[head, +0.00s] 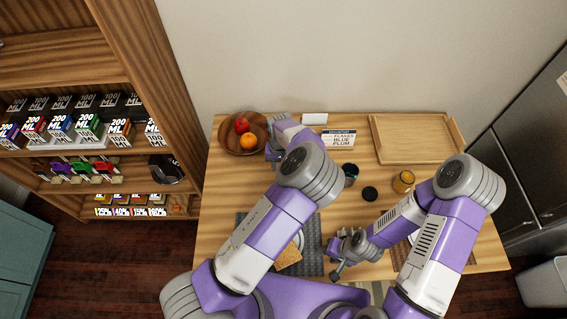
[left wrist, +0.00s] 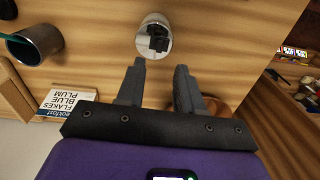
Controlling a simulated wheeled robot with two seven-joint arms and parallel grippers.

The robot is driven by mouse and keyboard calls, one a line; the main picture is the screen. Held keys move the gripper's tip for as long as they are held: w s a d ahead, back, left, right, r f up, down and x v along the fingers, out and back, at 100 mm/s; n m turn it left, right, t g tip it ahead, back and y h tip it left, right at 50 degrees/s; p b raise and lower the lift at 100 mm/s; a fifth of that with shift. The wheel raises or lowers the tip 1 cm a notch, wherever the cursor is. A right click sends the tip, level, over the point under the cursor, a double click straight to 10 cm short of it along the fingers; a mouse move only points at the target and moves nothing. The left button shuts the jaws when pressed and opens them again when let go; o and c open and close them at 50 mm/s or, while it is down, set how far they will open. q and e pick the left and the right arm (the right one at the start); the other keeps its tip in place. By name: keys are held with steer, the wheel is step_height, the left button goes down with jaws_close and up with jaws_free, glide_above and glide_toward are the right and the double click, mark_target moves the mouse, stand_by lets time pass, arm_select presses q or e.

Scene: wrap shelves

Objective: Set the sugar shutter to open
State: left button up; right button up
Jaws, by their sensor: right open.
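In the left wrist view, a pale round container (left wrist: 154,30) with a dark piece (left wrist: 158,38) on its top stands on the wooden table, just beyond my left fingertips. It may be the sugar container with its shutter; I see no label and cannot tell the shutter's setting. My left gripper (left wrist: 162,68) is open and empty, its two dark fingers apart and short of the container. In the head view my left arm hides this container and most of that gripper. My right gripper (head: 340,262) is open near the table's front edge, beside the dark mat.
A fruit bowl (head: 229,140), a breakfast card (head: 338,140), a dark cup (head: 349,171), a black disc (head: 369,193), an amber jar (head: 403,182) and a wooden tray (head: 410,157) stand on the table (head: 222,205). Bread (head: 288,257) lies by the mat (head: 312,262). Shelves stand at left.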

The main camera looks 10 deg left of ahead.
arm_select(q)
steer(key=shift+w+f, duration=0.2)
steer(key=shift+f, duration=0.1)
step_height(320, 180, down, 7)
steer(key=shift+s, duration=0.1)
jaws_close()
stand_by(1.5)
